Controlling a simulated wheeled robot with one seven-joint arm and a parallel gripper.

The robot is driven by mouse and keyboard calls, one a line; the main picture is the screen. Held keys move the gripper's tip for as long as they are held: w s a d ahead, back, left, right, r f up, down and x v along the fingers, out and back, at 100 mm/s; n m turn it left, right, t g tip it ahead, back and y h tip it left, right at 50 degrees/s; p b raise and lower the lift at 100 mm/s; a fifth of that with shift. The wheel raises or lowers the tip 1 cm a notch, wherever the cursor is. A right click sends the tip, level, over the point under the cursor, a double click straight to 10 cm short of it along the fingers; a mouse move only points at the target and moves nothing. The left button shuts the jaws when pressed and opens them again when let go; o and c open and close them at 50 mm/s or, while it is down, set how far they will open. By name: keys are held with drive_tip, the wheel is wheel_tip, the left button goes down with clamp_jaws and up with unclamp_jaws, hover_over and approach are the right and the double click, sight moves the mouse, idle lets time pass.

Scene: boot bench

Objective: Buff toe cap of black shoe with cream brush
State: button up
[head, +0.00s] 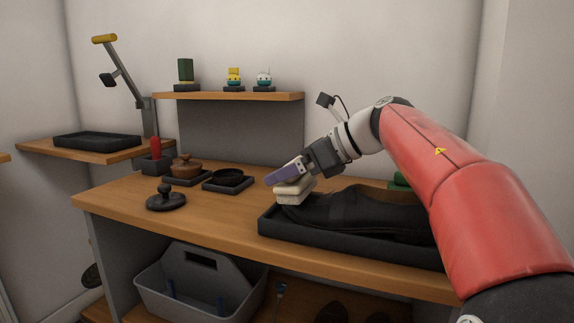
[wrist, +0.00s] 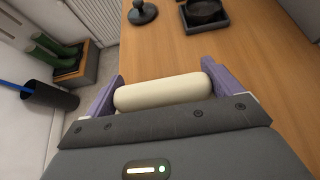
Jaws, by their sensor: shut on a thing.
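The black shoe (head: 350,210) lies in a black tray (head: 340,248) on the right part of the bench, its toe pointing left. My gripper (head: 287,177) has purple fingers and is shut on the cream brush (head: 294,191). The brush sits at the toe end of the shoe; whether it touches the toe cap cannot be told. In the wrist view the cream brush (wrist: 162,92) lies between the two purple fingers of my gripper (wrist: 162,90). The shoe is not seen in the wrist view, and my red arm hides its right end in the head view.
On the bench (head: 120,200) left of the shoe stand a black knobbed disc (head: 167,198), a brown knobbed piece (head: 186,168) and a black round dish (head: 228,179). A grey caddy (head: 200,292) stands below. A shelf (head: 228,96) is behind. The front left bench top is clear.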

drive_tip(key=shift+w+d, duration=0.3)
drive_tip(key=shift+w, duration=0.45)
drive_tip(key=shift+s+a+f+b, duration=0.1)
drive_tip(key=shift+s+a+b, duration=0.2)
drive_tip(key=shift+s, duration=0.35)
drive_tip(key=shift+s+a+f+b, duration=0.1)
drive_tip(key=shift+s+a+b, duration=0.15)
drive_tip(key=shift+s, duration=0.35)
drive_tip(key=shift+s+a+b, duration=0.2)
drive_tip(key=shift+s+b, duration=0.15)
drive_tip(key=shift+s, duration=0.3)
drive_tip(key=shift+w+d+r+p, duration=0.1)
drive_tip(key=shift+w+d+p, duration=0.1)
drive_tip(key=shift+w+p, duration=0.25)
drive_tip(key=shift+w+d+r+p, duration=0.1)
drive_tip(key=shift+w+d+p, duration=0.05)
drive_tip(key=shift+w+p, duration=0.25)
drive_tip(key=shift+w+d, duration=0.25)
drive_tip(key=shift+w, duration=0.3)
drive_tip(key=shift+w+d, duration=0.2)
drive_tip(key=shift+w, duration=0.3)
drive_tip(key=shift+s+a+b, duration=0.25)
drive_tip(key=shift+s+b, duration=0.05)
drive_tip(key=shift+s, duration=0.35)
drive_tip(key=shift+s+a+b, duration=0.25)
drive_tip(key=shift+s, duration=0.35)
drive_tip(key=shift+s+a+b, duration=0.25)
drive_tip(key=shift+s+b, duration=0.05)
drive_tip(key=shift+s, duration=0.35)
